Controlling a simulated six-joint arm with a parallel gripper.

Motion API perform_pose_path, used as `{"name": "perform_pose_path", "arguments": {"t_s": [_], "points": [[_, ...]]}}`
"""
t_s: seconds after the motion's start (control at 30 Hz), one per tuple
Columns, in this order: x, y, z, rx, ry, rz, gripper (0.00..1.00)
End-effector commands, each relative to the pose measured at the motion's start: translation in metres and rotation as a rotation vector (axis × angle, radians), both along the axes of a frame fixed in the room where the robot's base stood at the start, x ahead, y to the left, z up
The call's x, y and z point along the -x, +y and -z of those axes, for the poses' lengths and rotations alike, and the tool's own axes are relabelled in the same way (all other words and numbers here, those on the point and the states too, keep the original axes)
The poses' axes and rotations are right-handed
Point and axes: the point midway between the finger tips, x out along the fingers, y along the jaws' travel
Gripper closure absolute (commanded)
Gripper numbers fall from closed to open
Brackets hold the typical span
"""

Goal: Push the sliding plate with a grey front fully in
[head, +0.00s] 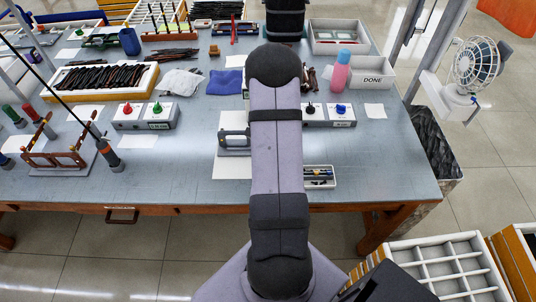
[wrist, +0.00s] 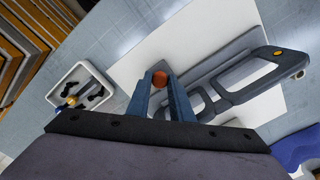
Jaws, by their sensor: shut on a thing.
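A grey fixture (head: 233,141) with a raised frame stands on white paper left of my arm in the head view. In the wrist view the fixture (wrist: 248,82) shows a dark grey frame, a yellow dot and a flat grey strip (wrist: 215,62) beside it. I cannot tell for sure which part is the sliding plate. My gripper (wrist: 161,90) is in front of the strip's near end, shut on a small orange-red round piece (wrist: 160,77) between its fingertips. In the head view my arm hides the gripper. I cannot tell whether the piece touches the fixture.
A small white tray (head: 320,184) with tools lies right of my arm, near the table's front edge; it also shows in the wrist view (wrist: 62,93). The blue-grey tabletop (head: 385,165) is clear at the front right.

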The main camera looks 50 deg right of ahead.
Motion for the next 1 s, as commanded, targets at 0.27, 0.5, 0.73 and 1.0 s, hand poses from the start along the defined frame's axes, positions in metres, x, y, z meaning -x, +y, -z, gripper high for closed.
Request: {"name": "perform_pose_path", "arguments": {"t_s": [0.27,0.5,0.73,1.0], "points": [[-0.013,-0.013,-0.001,0.003,-0.004,0.000,1.00],[-0.012,-0.012,-0.001,0.002,-0.003,0.000,0.61],[-0.012,-0.012,-0.002,0.002,-0.003,0.000,0.61],[-0.012,-0.013,-0.024,0.004,-0.005,0.000,0.61]]}}
